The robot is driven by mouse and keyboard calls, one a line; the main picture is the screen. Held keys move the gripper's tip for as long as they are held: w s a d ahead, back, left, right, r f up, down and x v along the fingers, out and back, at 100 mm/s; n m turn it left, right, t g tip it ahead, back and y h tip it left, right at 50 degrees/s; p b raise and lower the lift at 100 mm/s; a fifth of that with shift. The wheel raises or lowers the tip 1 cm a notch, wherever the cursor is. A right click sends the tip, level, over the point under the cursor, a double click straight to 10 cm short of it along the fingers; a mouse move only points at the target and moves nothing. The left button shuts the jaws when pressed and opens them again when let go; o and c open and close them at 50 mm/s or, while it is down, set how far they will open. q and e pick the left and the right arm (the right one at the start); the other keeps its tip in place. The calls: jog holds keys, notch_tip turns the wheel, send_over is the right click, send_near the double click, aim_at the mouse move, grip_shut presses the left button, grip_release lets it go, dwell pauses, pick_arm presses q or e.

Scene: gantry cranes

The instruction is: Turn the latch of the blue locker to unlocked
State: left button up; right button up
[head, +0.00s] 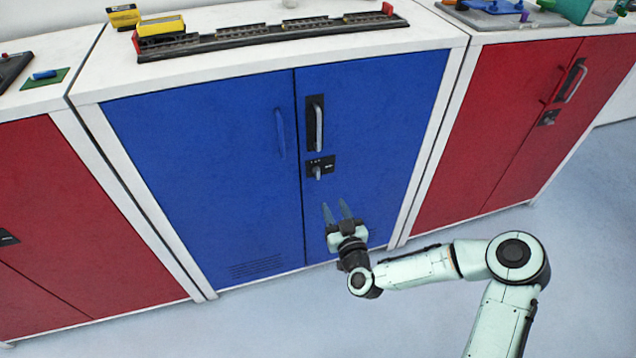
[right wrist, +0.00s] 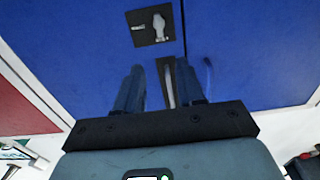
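The blue locker (head: 372,110) stands in the middle of the head view with both doors closed. Its latch (head: 318,169) is a small knob on a black plate on the right door, below the door handle (head: 315,123). The knob appears to point downward in the head view. The latch also shows at the top of the right wrist view (right wrist: 155,26). My right gripper (head: 337,211) is open and empty, below the latch and apart from it. Its two fingers (right wrist: 160,88) point toward the locker door. My left gripper is not in view.
Red lockers stand on the left (head: 60,210) and right (head: 500,130) of the blue one. A track with a yellow piece (head: 162,27) lies on top of the blue locker. The floor (head: 410,315) in front is clear around my right arm.

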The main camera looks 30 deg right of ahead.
aim_at(318, 171)
jog(key=b+x, duration=0.3)
jog(key=x, duration=0.9)
jog(key=shift+a, duration=0.1)
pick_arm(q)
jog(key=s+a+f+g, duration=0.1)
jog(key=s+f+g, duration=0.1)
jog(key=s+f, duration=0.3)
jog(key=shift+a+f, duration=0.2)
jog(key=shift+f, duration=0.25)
pick_arm(e)
jog(key=shift+w+r, duration=0.1)
jog(key=shift+w, duration=0.5)
grip_shut()
